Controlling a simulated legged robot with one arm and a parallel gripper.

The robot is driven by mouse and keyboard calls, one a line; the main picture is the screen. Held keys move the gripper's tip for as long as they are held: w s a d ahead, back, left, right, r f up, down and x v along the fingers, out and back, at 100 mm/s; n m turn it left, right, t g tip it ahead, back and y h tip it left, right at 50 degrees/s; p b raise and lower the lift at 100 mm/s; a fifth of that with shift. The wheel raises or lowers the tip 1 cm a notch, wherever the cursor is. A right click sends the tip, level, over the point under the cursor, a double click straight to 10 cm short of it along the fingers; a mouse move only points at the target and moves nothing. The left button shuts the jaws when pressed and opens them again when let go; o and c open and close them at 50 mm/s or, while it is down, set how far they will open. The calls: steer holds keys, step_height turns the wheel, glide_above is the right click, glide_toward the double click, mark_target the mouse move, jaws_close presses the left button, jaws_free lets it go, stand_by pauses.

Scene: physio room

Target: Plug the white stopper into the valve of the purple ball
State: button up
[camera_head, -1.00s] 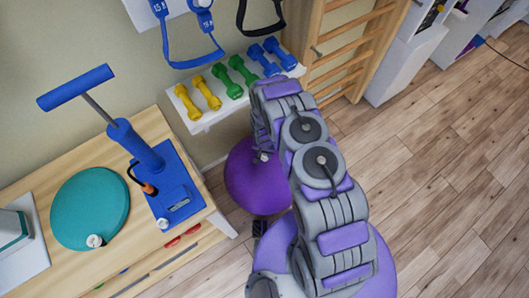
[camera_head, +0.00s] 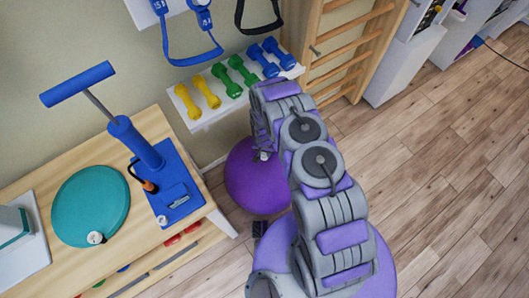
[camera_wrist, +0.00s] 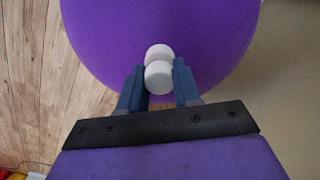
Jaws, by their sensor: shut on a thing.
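The purple ball (camera_head: 254,188) rests below the dumbbell shelf, beside the wooden bench; it fills the upper part of the wrist view (camera_wrist: 110,30). My gripper (camera_wrist: 160,80) is shut on the white stopper (camera_wrist: 158,78), with one dark blue finger on each side. A second white round shape (camera_wrist: 158,50) shows just beyond it against the ball. I cannot tell whether this is the valve or the stopper's far end, nor whether the stopper is seated. In the head view my gripper (camera_head: 264,155) is small at the ball's upper side, partly hidden by my arm.
The bench (camera_head: 40,185) at left holds a blue pump (camera_head: 140,148), a teal disc (camera_head: 90,205) and small white pieces. Dumbbells (camera_head: 237,72) line the white shelf (camera_head: 205,115). Wooden wall bars (camera_head: 345,50) stand behind. The wooden floor (camera_head: 450,180) at right is clear.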

steer(key=shift+s+d+f, duration=0.2)
steer(key=shift+s+f, duration=0.35)
steer(key=shift+f, duration=0.2)
steer(key=o, duration=0.8)
steer(key=shift+s+f, duration=0.1)
steer(key=shift+s, duration=0.05)
steer(key=shift+o, duration=0.3)
steer(key=shift+r, duration=0.3)
steer(key=shift+o, duration=1.2)
steer(key=shift+w+r+p, duration=0.2)
steer(key=shift+r+p, duration=0.1)
steer(key=shift+r, duration=0.05)
steer(key=shift+w+a+r+p, duration=0.15)
steer(key=shift+r+p, duration=0.05)
steer(key=shift+r, duration=0.3)
steer(key=shift+w+a+r+p, duration=0.1)
steer(key=shift+w+r+p, duration=0.1)
steer(key=shift+r, duration=0.25)
steer(key=shift+w+a+r+p, duration=0.15)
steer(key=shift+r, duration=0.35)
steer(key=shift+d+r+p, duration=0.2)
steer(key=shift+r, duration=0.35)
steer(key=shift+d+r+p, duration=0.15)
steer(key=shift+r+p, duration=0.05)
steer(key=shift+r, duration=0.7)
steer(key=shift+a+r, duration=0.1)
steer(key=shift+a, duration=0.15)
steer(key=shift+d+r, duration=0.15)
